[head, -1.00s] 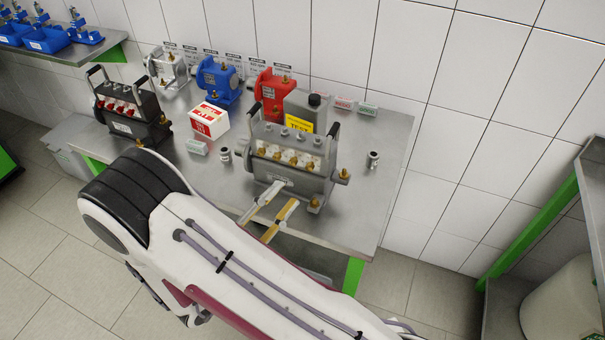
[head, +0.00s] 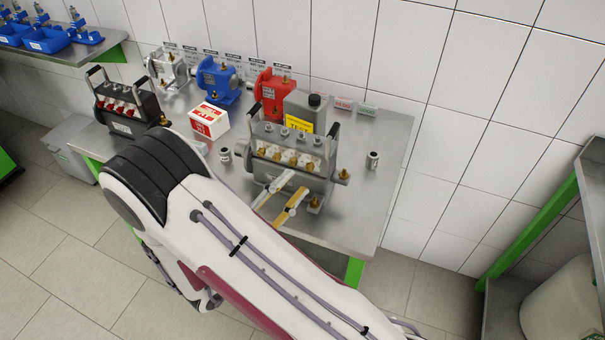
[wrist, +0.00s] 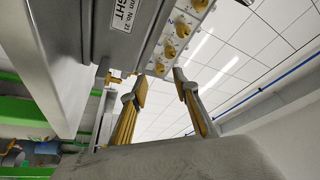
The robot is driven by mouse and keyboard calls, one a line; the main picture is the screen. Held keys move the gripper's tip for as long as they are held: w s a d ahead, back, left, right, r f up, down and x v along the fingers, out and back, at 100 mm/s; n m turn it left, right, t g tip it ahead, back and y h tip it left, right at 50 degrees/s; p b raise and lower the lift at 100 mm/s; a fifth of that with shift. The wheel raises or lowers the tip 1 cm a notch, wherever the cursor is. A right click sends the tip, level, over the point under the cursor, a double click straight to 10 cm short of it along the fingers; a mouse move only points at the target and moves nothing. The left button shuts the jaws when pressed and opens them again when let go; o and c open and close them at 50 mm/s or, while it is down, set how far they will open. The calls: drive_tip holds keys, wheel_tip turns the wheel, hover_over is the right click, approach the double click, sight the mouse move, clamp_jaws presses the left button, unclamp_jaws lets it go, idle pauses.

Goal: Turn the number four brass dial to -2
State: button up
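The grey pump (head: 290,180) stands on the steel bench with a row of brass dials along its front, each on a pale plate. The rightmost brass dial (head: 313,165) is at the row's end; the dial numbers and scale are not readable. My gripper (head: 297,181) is open and empty in front of the pump's right half, its fingers pointing at it. In the wrist view the two fingers (wrist: 160,80) stand apart. The lowest dial of the row (wrist: 160,69) appears between their tips, with no clear contact. The pump's label (wrist: 124,15) shows at upper left.
A black unit with red parts (head: 130,108) stands at the left, beside a red-and-white box (head: 209,121). A small metal cylinder (head: 373,160) is at right. The bench's right end is mostly clear.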

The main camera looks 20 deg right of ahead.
sight(308, 170)
drive_tip(key=shift+x, duration=2.2)
clamp_jaws()
